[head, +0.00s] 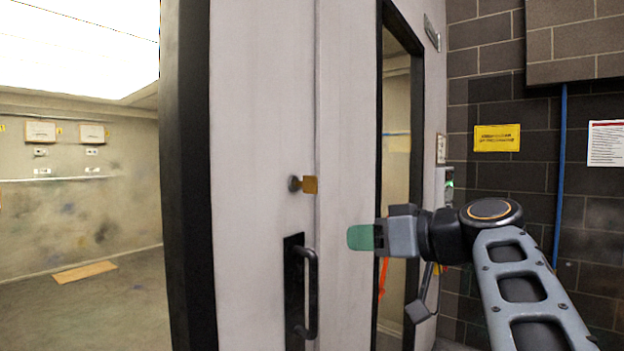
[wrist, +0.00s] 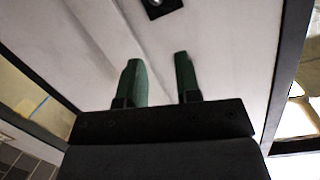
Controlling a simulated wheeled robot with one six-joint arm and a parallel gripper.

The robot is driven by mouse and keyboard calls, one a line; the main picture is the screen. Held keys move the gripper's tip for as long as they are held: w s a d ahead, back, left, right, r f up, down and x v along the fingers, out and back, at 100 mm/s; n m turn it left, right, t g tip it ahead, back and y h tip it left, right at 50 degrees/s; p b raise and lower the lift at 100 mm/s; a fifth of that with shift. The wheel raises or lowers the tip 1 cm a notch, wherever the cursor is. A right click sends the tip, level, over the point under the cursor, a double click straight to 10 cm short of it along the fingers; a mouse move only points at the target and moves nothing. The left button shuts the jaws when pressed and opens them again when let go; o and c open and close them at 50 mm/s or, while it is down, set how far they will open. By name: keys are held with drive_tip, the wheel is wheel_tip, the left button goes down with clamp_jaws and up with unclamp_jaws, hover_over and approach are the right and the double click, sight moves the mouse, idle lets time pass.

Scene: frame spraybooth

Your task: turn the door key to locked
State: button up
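A black pull handle (head: 311,295) is below the lock. My gripper (head: 350,237) is to the right of the key and a little lower in the head view, apart from it. In the wrist view its two green fingers (wrist: 158,60) are spread with nothing between them. I cannot make out the key in the wrist view. A dark plate (wrist: 160,8) shows there at the top edge.
A dark-framed window panel (head: 400,150) is behind my gripper. The black door edge (head: 185,180) is at the left, with the open booth room (head: 80,200) beyond. A dark block wall (head: 510,190) with a yellow sign (head: 497,138) is at the right.

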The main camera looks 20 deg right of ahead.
sight(310, 183)
wheel_tip(310, 183, up, 9)
drive_tip(key=s+n+t+y+p, duration=0.1)
drive_tip(key=n+t+y, duration=0.1)
drive_tip(key=n, duration=0.1)
drive_tip(key=p+x, duration=0.1)
drive_tip(key=x, duration=0.2)
drive_tip(key=p+x, duration=0.2)
drive_tip(key=x, duration=0.2)
drive_tip(key=p+x, duration=0.1)
drive_tip(key=x, duration=0.2)
drive_tip(key=shift+w+f, duration=0.25)
drive_tip(key=shift+f, duration=0.15)
drive_tip(key=shift+p+x, duration=0.35)
drive_tip(key=shift+x, duration=0.45)
drive_tip(key=shift+f, duration=0.2)
drive_tip(key=shift+c, duration=0.2)
clamp_jaws()
